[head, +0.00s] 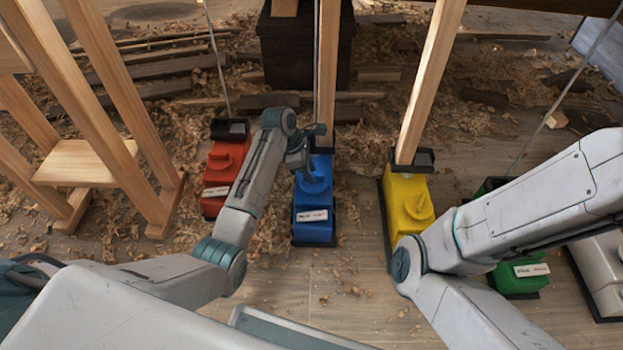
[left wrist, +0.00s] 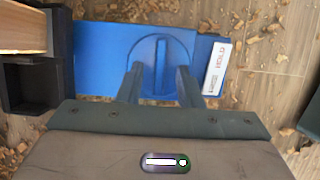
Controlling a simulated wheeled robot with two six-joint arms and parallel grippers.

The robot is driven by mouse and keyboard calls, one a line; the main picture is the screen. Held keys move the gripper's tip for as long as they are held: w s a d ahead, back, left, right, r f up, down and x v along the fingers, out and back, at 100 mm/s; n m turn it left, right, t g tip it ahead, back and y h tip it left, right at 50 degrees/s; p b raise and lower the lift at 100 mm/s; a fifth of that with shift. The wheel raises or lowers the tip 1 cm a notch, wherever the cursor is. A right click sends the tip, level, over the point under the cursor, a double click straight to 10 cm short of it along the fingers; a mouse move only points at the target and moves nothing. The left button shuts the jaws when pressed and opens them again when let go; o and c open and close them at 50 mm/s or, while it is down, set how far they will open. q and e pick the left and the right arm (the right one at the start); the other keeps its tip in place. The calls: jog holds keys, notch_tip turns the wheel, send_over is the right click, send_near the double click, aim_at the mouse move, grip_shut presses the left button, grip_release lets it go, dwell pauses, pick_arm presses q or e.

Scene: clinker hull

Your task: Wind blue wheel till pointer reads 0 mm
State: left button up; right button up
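The blue jack box (head: 313,190) stands on the floor in the middle of the head view, with a wooden post rising from its far end. In the left wrist view its round blue wheel (left wrist: 160,48) has a raised bar across it. My left gripper (left wrist: 160,75) is above the wheel, its two fingers apart on either side of the bar, with gaps showing. In the head view the left gripper (head: 308,155) partly covers the wheel. A white label (left wrist: 217,68) is on the box; I can make out no pointer or scale. My right gripper is out of view.
A red box (head: 222,165) stands to the left, a yellow box (head: 408,203) to the right, and a green box (head: 520,278) beyond it. Wooden posts and thin rods rise near them. Wood shavings and planks litter the floor. A wooden trestle (head: 85,163) stands at left.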

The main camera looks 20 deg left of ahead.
pick_arm(q)
jog(key=shift+w+d+f, duration=0.1)
jog(key=shift+d+f, duration=0.2)
jog(key=shift+f, duration=0.35)
grip_shut()
